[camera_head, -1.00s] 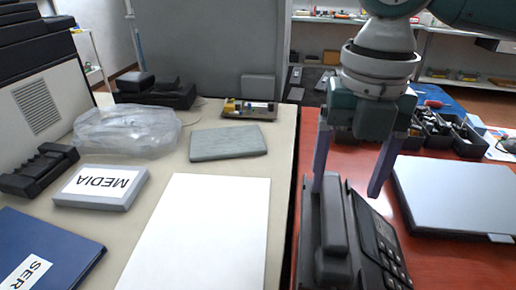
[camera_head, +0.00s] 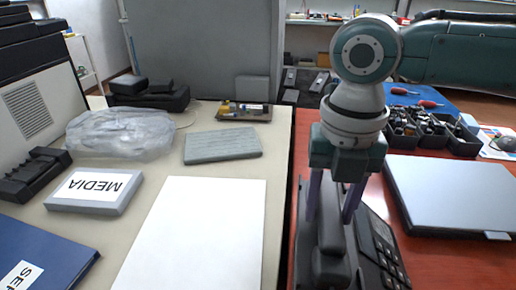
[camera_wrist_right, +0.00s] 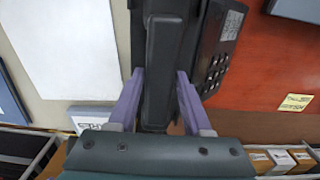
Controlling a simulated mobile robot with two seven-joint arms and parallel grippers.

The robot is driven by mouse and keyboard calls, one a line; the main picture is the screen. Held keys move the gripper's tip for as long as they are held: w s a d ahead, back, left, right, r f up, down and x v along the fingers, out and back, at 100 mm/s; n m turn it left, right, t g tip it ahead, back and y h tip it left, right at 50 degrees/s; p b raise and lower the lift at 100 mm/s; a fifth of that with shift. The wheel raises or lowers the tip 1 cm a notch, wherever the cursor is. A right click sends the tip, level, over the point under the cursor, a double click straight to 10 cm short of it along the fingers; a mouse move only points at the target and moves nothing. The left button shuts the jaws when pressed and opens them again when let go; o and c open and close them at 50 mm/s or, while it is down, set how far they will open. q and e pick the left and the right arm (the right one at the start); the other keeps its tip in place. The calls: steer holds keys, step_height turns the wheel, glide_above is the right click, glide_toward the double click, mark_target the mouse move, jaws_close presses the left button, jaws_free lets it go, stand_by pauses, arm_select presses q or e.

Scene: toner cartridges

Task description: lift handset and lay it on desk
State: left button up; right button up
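A dark desk phone (camera_head: 371,254) stands on the red desk (camera_head: 452,262) at the lower middle of the head view. Its dark grey handset (camera_head: 332,240) lies along its left side and shows in the wrist view (camera_wrist_right: 163,65) too. The keypad (camera_wrist_right: 222,52) is to the right of the handset. My right gripper (camera_head: 332,208) points down over the handset, one purple finger on each side of it. The wrist view shows the fingertips (camera_wrist_right: 160,75) astride the handset, apparently with narrow gaps; contact is unclear. My left gripper is not in view.
A silver closed laptop-like slab (camera_head: 452,192) lies right of the phone. Black bins (camera_head: 432,132) stand behind it. On the beige desk at left lie a white sheet (camera_head: 195,235), a grey slab (camera_head: 222,145) and a MEDIA box (camera_head: 95,190).

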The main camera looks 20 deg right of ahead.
jaws_close()
steer(key=shift+r, duration=0.15)
stand_by(0.4)
